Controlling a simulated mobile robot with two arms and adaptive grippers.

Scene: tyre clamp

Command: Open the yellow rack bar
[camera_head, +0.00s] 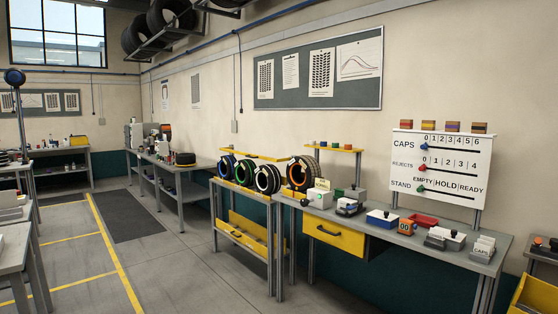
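A long yellow bar (253,155) runs just above several small tyres on the workbench along the right wall. Below it stand a blue-ringed tyre (227,166), a green-ringed tyre (244,172) and a white-ringed tyre (267,179). An orange-ringed tyre (300,173) stands to their right, beyond the bar's right end. The bar looks roughly level; its latch or hinge is too small to tell. Neither of my grippers is in view.
The grey workbench (405,240) holds boxes and small devices to the right. A yellow ledge (334,149) carries small coloured blocks. Yellow drawer fronts (334,236) sit below the bench. The floor (190,275) in front is clear, with yellow lines.

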